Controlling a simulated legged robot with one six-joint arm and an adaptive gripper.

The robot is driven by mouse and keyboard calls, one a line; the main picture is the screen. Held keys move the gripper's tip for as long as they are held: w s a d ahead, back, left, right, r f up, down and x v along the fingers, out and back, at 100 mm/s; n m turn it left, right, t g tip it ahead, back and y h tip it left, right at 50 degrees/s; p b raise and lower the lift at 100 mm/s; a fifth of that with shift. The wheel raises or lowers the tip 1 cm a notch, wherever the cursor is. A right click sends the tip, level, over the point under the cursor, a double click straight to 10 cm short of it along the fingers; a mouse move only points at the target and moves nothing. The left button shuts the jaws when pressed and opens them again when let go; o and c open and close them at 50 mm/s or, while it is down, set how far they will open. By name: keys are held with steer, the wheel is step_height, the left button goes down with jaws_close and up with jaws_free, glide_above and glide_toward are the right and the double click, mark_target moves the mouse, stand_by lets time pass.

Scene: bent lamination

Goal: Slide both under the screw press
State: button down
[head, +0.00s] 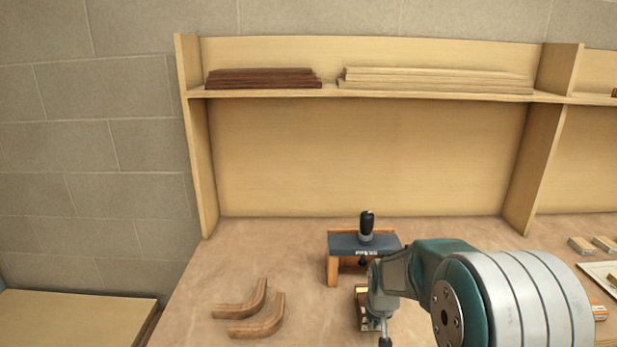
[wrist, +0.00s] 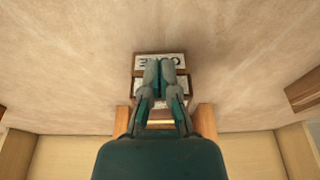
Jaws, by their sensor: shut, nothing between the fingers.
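The screw press (head: 345,243) stands on the bench, with a blue-grey top, orange wooden legs and a dark upright screw. Its legs also show in the wrist view (wrist: 206,117). Two brown L-shaped bent wood pieces, an upper one (head: 240,309) and a lower one (head: 258,328), lie side by side to the left in front of the press. A box-like item with a white lettered label (wrist: 175,59) sits in front of the press. My gripper (wrist: 160,68) is shut and empty over this item and hides part of it; whether they touch cannot be told.
A back shelf (head: 430,95) holds dark strips (head: 262,78) and pale strips (head: 435,80). Pale blocks (head: 581,244) and a white tray (head: 592,268) lie at the right. Bench (head: 240,260) between the bent pieces and the press is clear. My arm covers the right front.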

steer(key=shift+w, duration=0.8)
steer(key=shift+w, duration=0.15)
steer(key=shift+w, duration=5.2)
steer(key=shift+s, duration=2.05)
steer(key=shift+s+v, duration=0.25)
steer(key=shift+v, duration=1.85)
steer(key=shift+s+v, duration=0.2)
steer(key=shift+v, duration=1.95)
